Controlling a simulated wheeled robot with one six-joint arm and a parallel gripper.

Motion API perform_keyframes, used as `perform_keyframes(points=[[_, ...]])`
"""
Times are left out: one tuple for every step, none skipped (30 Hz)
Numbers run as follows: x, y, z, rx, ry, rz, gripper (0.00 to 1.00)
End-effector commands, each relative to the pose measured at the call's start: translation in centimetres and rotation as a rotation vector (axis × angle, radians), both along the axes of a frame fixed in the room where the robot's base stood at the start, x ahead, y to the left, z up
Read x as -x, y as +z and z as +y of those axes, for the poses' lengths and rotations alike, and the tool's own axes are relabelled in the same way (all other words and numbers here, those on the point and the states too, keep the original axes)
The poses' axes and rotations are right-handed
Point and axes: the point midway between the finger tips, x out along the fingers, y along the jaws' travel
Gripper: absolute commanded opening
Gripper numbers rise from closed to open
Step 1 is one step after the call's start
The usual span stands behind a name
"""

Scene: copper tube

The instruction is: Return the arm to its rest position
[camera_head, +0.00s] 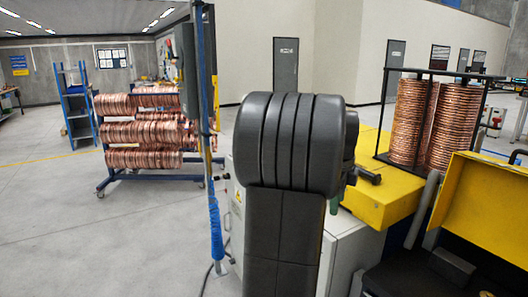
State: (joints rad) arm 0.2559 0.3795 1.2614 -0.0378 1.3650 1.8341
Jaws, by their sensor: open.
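My own dark grey arm (290,145) fills the middle of the head view. A thick upright link rises from the bottom edge to a large rounded, ribbed joint at the top. Behind its right side a small dark part with a short black cylinder (368,176) sticks out to the right; I cannot tell whether it belongs to my arm. My gripper is not visible; the arm may hide it. No held object shows.
A yellow machine top (385,198) and a raised yellow cover (487,205) stand close on the right. Copper coils stand in a black frame (435,72) there. A blue wheeled rack (150,178) with copper coils is at left, beside a blue-wrapped pole (215,228). Floor at front left is clear.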

Motion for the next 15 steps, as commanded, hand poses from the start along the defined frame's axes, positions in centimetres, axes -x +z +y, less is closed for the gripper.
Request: perform_keyframes(points=[[-0.2, -0.7, 0.5, -0.001, 0.045, 0.003, 0.47], [-0.3, -1.1, 0.8, -0.002, 0.074, 0.004, 0.47], [-0.5, -1.6, 1.1, -0.003, 0.113, 0.004, 0.47], [-0.6, -2.0, 1.4, -0.004, 0.141, 0.004, 0.47], [-0.7, -2.4, 1.6, -0.004, 0.169, 0.004, 0.47], [-0.8, -3.0, 2.0, -0.005, 0.206, 0.006, 0.47], [-1.0, -3.4, 2.2, -0.005, 0.234, 0.006, 0.47], [-1.1, -3.8, 2.5, -0.005, 0.264, 0.006, 0.47], [-1.2, -4.3, 2.8, -0.006, 0.302, 0.006, 0.47], [-1.3, -4.7, 3.1, -0.006, 0.33, 0.007, 0.47], [-1.4, -5.1, 3.4, -0.006, 0.358, 0.007, 0.47], [-1.6, -5.6, 3.7, -0.007, 0.395, 0.008, 0.47], [-1.7, -5.9, 3.9, -0.007, 0.422, 0.007, 0.47], [-1.8, -6.3, 4.2, -0.008, 0.448, 0.007, 0.47], [-1.9, -6.8, 4.5, -0.008, 0.483, 0.008, 0.47]])
